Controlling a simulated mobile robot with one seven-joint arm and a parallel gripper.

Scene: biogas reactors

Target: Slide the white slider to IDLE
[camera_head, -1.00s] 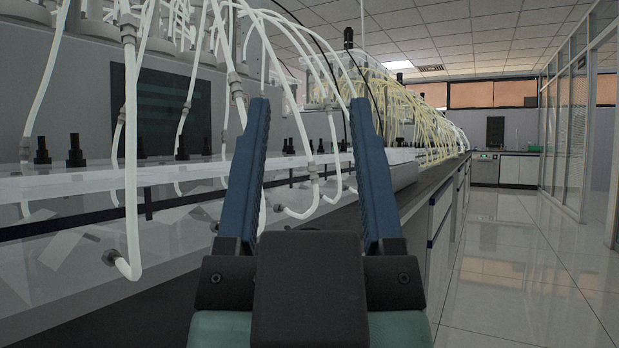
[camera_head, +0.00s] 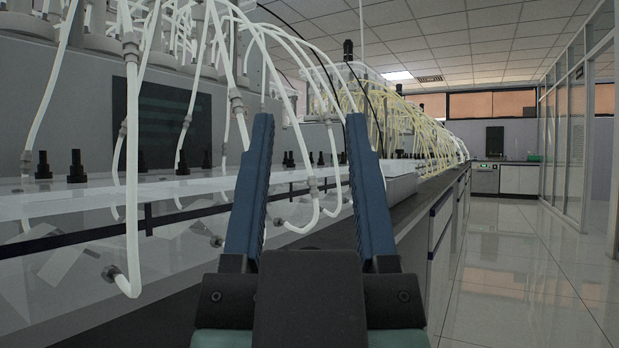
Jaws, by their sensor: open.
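My gripper (camera_head: 309,122) is in the middle of the head view, with two blue fingers standing apart and nothing between them. It is open in front of the reactor bench, and tubes and the bench show behind and between the fingers. I cannot make out a white slider or an IDLE label in this view. A dark panel (camera_head: 165,120) is on the grey reactor housing at the left, and no marking on it is readable.
White tubes (camera_head: 133,180) hang in loops along the clear reactor tank (camera_head: 60,240) at the left. Yellow tubes (camera_head: 420,135) crowd the bench farther back. The glossy floor (camera_head: 520,260) at the right is clear, beside a glass partition (camera_head: 570,130).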

